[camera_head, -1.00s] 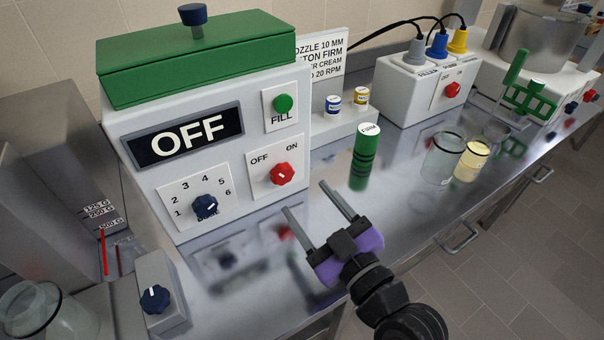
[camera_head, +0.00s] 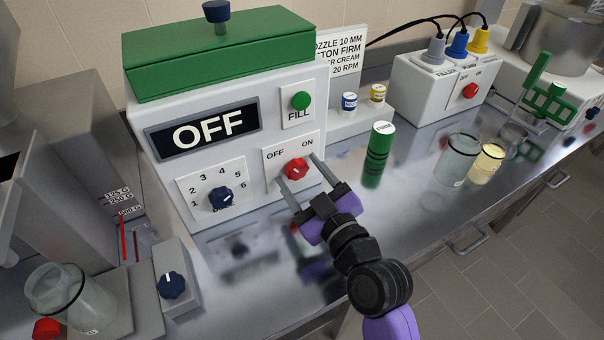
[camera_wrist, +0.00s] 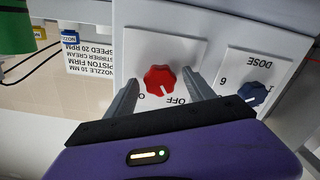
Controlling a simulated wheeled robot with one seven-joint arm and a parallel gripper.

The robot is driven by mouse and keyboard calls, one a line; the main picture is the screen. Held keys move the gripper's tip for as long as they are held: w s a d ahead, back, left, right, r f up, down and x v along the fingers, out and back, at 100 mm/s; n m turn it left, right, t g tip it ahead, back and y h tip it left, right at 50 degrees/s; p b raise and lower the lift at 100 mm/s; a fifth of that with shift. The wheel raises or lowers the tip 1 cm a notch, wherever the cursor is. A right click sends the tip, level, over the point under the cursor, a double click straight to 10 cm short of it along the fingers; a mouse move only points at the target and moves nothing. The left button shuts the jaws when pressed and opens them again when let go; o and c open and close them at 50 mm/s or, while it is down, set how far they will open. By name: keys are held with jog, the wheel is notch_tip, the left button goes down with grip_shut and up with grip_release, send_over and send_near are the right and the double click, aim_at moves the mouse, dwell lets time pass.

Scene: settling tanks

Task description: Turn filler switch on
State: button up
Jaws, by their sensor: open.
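The filler (camera_head: 235,118) is a white box with a green lid, and its display (camera_head: 203,132) reads OFF. Its switch is a red knob (camera_head: 295,168) on a plate marked OFF at left and ON at right. The knob's white mark appears to point toward OFF. My gripper (camera_head: 297,172) is open, with one finger on each side of the red knob. In the wrist view the red knob (camera_wrist: 160,80) sits between the two finger tips, with gaps on both sides. Whether the tips touch the plate I cannot tell.
A blue dose knob (camera_head: 221,197) is left of the switch, and a green FILL button (camera_head: 301,100) is above it. A green cylinder (camera_head: 379,155) and glass jars (camera_head: 457,160) stand to the right. Another box with a red switch (camera_head: 470,91) is farther back.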

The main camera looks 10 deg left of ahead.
grip_shut()
dwell(0.3)
jog(key=m, duration=0.3)
jog(key=shift+m+p, duration=0.35)
jog(key=shift+m, duration=0.05)
jog(key=m+p, duration=0.1)
jog(key=m, duration=0.2)
jog(key=shift+m, duration=0.4)
jog(key=m+p, duration=0.2)
jog(key=m, duration=0.4)
jog(key=shift+m, duration=0.3)
